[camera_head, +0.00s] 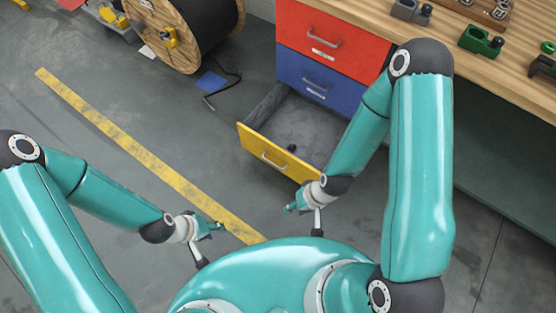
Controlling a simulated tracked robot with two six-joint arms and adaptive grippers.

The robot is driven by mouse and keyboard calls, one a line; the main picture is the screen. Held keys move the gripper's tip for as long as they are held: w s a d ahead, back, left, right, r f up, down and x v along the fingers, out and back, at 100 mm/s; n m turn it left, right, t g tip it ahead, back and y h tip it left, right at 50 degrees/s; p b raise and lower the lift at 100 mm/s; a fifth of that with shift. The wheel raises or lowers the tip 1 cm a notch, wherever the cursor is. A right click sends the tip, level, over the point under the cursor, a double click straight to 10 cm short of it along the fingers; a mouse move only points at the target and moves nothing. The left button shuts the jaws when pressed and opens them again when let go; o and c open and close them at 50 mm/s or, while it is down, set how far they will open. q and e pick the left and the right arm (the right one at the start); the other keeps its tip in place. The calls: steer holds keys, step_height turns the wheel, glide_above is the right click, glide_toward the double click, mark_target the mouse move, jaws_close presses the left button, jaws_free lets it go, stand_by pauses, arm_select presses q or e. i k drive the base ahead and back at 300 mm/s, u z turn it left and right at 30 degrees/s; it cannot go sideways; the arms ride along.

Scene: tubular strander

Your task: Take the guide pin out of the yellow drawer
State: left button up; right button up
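The yellow drawer (258,149) is pulled out below the blue drawer, and its grey inside is open to view. A small dark object (292,148), perhaps the guide pin, lies on the drawer floor near the yellow front; it is too small to make out its shape. My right gripper (291,208) is in front of the drawer, apart from it and from the dark object. My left gripper (219,227) is further left, over the floor and beside the yellow floor line. Both grippers are small here, and their finger opening cannot be made out. Neither visibly holds anything.
The red drawer (310,27) and blue drawer (300,75) above are shut. The wooden workbench (470,60) carries several fixtures, including a green one (480,41). A cable reel (165,35) stands at the back left. Floor left of the drawer is mostly clear.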

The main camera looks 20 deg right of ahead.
mark_target(291, 148)
steer(key=u, duration=1)
steer(key=k, duration=1.15)
steer(key=u, duration=0.6)
steer(key=i, duration=1.6)
steer(key=z, duration=1.4)
steer(key=i, duration=1.1)
steer(key=z, duration=0.95)
steer(key=i, duration=0.4)
steer(key=z, duration=0.3)
steer(key=k, duration=0.45)
